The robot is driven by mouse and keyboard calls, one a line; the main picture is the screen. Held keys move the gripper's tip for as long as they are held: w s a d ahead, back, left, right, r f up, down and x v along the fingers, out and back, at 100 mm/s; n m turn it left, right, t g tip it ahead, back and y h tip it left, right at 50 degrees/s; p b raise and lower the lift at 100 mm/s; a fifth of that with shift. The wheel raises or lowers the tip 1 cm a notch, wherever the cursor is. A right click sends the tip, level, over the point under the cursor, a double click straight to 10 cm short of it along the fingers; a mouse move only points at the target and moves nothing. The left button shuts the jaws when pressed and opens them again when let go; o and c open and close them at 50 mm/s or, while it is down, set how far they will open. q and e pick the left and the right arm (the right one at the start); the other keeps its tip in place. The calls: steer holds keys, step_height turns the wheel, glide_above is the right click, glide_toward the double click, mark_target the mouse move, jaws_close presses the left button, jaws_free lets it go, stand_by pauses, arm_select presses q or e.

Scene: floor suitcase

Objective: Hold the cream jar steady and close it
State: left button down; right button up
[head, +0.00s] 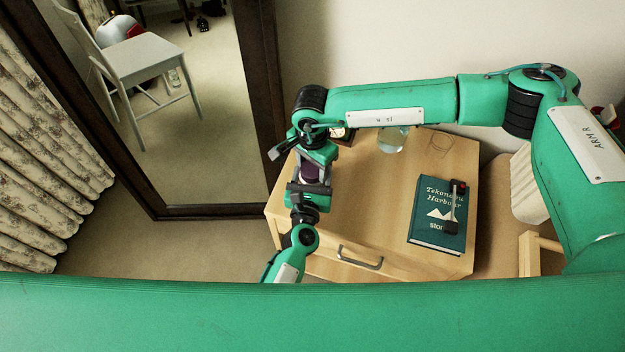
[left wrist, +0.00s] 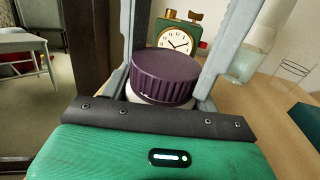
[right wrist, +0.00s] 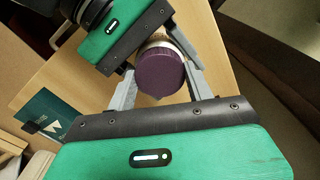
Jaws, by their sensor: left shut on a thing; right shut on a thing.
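The cream jar is pale with a ribbed purple lid (left wrist: 165,77). In the left wrist view the lid sits on top of the pale jar body (left wrist: 148,99), which is mostly hidden. My left gripper (head: 308,192) comes in from the front and is shut on the jar body. My right gripper (head: 313,168) reaches in from above and is shut on the lid. In the right wrist view the lid (right wrist: 160,70) fills the space between its fingers. In the head view the purple lid (head: 312,171) shows between the two grippers. How tightly the lid is seated is hidden.
The jar is over the left part of a wooden nightstand (head: 390,215). A green alarm clock (left wrist: 178,40) and a clear glass vessel (head: 393,140) stand behind. A teal book (head: 430,225) with a dark-and-red object (head: 454,205) on it lies right. A mirror (head: 200,100) stands left.

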steer(key=shift+m, duration=1.6)
steer(key=o, duration=1.1)
steer(key=shift+c, duration=0.2)
steer(key=shift+r, duration=2.3)
steer(key=shift+c, duration=0.4)
steer(key=shift+r+n, duration=1.7)
steer(key=shift+r, duration=0.05)
